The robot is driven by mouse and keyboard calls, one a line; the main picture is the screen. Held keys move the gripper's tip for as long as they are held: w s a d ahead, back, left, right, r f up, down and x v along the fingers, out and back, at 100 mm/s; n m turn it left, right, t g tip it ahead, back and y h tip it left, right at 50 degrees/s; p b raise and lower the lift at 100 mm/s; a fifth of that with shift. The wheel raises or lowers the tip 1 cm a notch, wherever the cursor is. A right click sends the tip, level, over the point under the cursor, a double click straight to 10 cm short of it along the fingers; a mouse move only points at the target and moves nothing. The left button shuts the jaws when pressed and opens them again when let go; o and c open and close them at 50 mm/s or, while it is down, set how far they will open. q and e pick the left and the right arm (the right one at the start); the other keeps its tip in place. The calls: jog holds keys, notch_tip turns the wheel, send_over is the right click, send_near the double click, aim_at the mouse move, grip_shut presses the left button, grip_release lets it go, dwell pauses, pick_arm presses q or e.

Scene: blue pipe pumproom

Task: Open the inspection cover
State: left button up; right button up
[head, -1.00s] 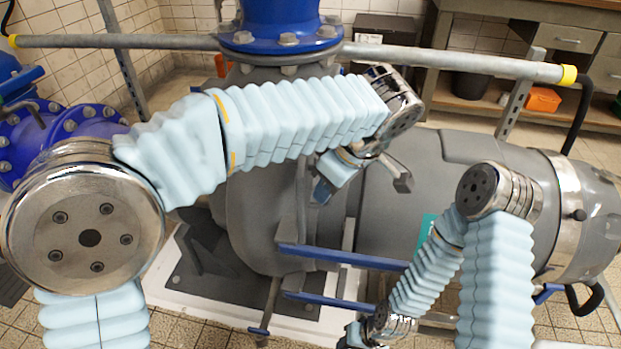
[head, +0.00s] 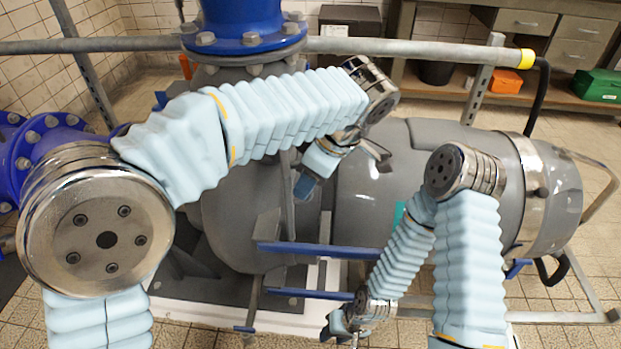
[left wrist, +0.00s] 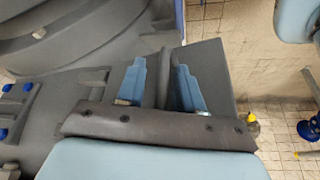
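The grey pump casing (head: 235,225) stands below the blue vertical pipe (head: 245,22). I cannot single out the inspection cover with certainty; my left arm hides part of the casing. My left gripper (head: 304,187) is in front of the casing, above two blue bars (head: 325,250). In the left wrist view its two blue fingers (left wrist: 160,85) are apart, with a narrow dark grey bar (left wrist: 163,76) between them. I cannot tell whether a finger touches the bar. My right gripper (head: 338,326) is low at the bottom edge, near the lower blue bar; its fingers are not clear.
A large grey cylinder (head: 385,190) lies to the right on a metal frame. A blue flanged pipe (head: 60,140) is at the left. A workbench (head: 560,100) stands at the back right.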

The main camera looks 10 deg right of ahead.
pick_arm(q)
jog(key=shift+s, duration=0.1)
jog(key=p+v, duration=0.3)
jog(key=v, duration=1)
jog(key=shift+r, duration=0.4)
